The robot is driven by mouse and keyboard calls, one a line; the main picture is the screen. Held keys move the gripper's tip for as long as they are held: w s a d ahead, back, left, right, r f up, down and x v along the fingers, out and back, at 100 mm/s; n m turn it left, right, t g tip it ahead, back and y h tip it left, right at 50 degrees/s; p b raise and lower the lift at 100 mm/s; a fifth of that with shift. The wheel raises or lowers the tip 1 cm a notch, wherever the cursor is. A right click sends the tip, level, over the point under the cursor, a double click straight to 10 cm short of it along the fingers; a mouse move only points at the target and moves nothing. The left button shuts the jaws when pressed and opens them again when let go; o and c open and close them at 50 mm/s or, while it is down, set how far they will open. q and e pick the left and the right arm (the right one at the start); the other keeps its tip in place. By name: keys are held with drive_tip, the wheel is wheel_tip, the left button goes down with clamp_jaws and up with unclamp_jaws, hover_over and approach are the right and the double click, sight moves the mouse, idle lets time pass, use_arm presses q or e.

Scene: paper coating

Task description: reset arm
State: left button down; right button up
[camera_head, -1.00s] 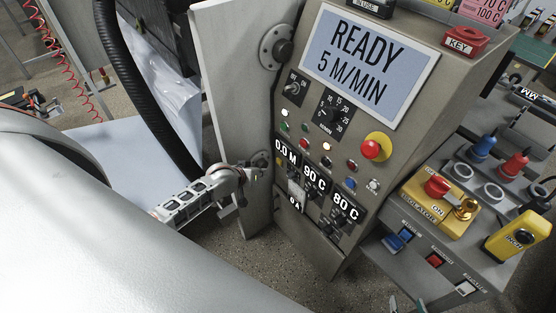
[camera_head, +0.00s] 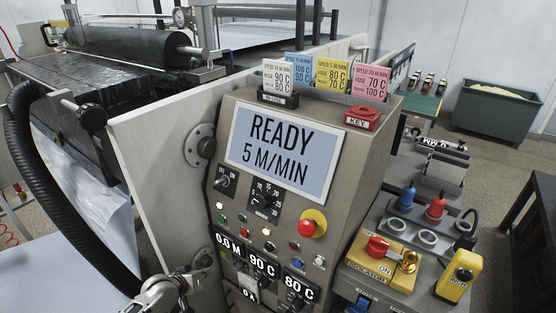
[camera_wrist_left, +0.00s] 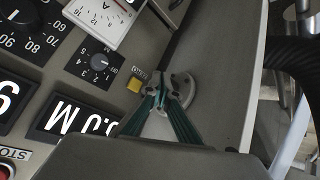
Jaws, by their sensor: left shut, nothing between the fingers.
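My left gripper (camera_head: 196,280) is at the bottom of the head view, in front of the lower left part of the grey control console (camera_head: 345,180), close to the displays. The left wrist view shows its two green fingers (camera_wrist_left: 161,84) converging to closed tips with nothing between them. The tips appear over the console's edge, beside a small yellow button (camera_wrist_left: 134,85) and a round metal fitting (camera_wrist_left: 183,88). I cannot tell whether they touch anything. My right gripper is not in view.
The console screen (camera_head: 282,150) reads READY 5 M/MIN. A red emergency knob (camera_head: 307,228) and a yellow isolator box (camera_head: 382,265) stick out on the right. A black hose (camera_head: 22,170) curves down at the left. Coloured cards (camera_head: 332,78) stand on the console top.

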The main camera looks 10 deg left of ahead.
use_arm(q)
drive_tip(key=shift+s+d, duration=0.1)
drive_tip(key=s+d+r+m+h, duration=0.1)
drive_tip(key=s+d+r+m, duration=0.2)
drive_tip(key=s+d, duration=0.5)
drive_tip(key=s+d+r+m+t+h, duration=0.1)
drive_tip(key=s+d+r+m, duration=0.2)
drive_tip(key=s+d, duration=0.6)
drive_tip(key=s+m, duration=0.1)
drive_tip(key=s, duration=0.4)
drive_tip(key=shift+s+t, duration=0.15)
drive_tip(key=shift+t, duration=0.15)
